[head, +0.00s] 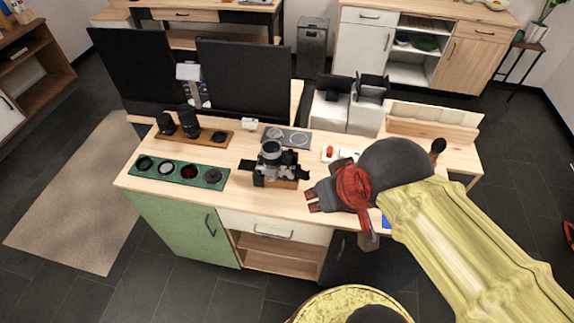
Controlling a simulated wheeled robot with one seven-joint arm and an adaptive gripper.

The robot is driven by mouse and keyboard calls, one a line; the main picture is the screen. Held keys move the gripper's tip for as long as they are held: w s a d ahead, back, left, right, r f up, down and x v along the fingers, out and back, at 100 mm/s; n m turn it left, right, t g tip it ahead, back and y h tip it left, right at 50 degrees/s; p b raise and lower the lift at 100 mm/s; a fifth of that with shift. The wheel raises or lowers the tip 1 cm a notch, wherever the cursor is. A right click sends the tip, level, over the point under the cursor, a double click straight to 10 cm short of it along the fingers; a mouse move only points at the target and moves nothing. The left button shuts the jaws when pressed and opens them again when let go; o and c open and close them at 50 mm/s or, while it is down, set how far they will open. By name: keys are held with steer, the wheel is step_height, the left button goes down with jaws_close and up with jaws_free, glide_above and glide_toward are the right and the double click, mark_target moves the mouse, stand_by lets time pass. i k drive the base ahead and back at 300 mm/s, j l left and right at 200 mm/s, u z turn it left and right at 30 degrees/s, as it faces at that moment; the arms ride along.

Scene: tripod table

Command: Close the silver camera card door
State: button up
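The silver camera (272,160) stands on a small wooden base on the table (225,196), its lens pointing up. Dark flaps stick out on its left and right sides. The one on the right (302,172) may be the card door, but it is too small to tell for sure. My gripper (311,202), dark grey with red fingertips, is just right of and nearer than the camera, apart from it in the picture. Nothing shows between its fingertips, and their gap is too small to judge. My arm hides part of the table's right side.
A green tray (214,185) with several round filters lies left of the camera. A wooden board (215,143) with lenses is behind it. A grey mat (299,131) lies behind the camera. Bare wood lies in front of the camera.

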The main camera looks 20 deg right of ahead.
mark_target(300, 173)
steer(key=k+l+u, duration=0.2)
steer(key=l, duration=0.25)
steer(key=l+u, duration=0.2)
steer(key=l, duration=0.25)
steer(key=k+l+u, duration=0.15)
steer(key=l, duration=0.25)
steer(key=k+l+u, duration=0.2)
steer(key=l, duration=0.2)
steer(key=k+l+u, duration=0.2)
steer(key=i+j+z, duration=0.1)
steer(key=z, duration=0.25)
steer(key=j+z, duration=0.2)
steer(key=z, duration=0.15)
